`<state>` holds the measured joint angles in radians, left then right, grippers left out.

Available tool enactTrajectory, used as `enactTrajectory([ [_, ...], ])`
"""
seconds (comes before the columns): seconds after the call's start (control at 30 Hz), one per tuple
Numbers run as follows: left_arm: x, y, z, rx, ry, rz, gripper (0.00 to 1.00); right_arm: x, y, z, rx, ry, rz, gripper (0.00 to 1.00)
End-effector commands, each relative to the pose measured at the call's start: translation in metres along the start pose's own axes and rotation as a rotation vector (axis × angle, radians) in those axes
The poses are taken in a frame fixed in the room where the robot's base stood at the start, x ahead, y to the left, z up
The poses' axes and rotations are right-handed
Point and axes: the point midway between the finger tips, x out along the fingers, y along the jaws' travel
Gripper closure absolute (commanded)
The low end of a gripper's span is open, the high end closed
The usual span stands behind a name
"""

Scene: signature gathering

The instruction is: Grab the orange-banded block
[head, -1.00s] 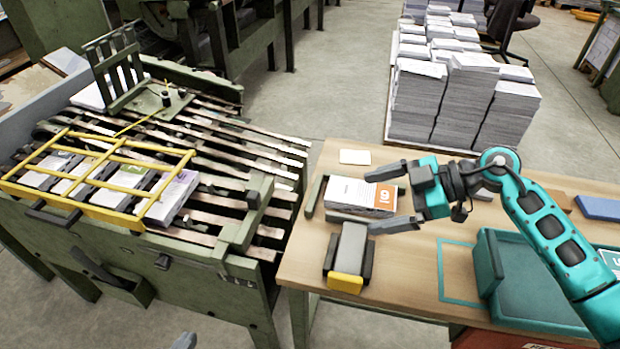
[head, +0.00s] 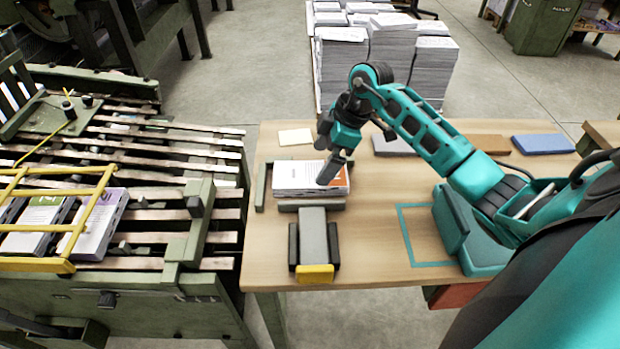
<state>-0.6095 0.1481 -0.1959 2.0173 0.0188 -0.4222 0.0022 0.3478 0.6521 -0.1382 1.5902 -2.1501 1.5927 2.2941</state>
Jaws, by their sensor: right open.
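My right gripper (head: 325,163) is open and points down at the block's right end. One finger overlaps the block in the picture; I cannot tell whether it touches. My left gripper is not in view.
A grey block holder with a yellow front (head: 314,273) stands just in front of the block. A green machine with slats and a yellow rack (head: 62,266) is at the left. A blue pad (head: 543,144) lies at the back right.

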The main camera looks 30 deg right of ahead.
Motion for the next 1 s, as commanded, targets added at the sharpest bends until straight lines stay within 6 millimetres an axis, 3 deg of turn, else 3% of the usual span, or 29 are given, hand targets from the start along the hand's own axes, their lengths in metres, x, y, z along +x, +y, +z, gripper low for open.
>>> enactTrajectory([
  [0.3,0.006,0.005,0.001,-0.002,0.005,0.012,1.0,0.045,0.002,-0.003,0.0,0.0,-0.003,0.0],
  [0.63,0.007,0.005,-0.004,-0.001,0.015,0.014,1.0,0.051,0.002,-0.004,-0.001,0.0,-0.001,0.0],
  [1.0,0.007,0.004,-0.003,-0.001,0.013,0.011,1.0,0.05,0.002,-0.004,-0.001,0.0,-0.001,0.35],
])
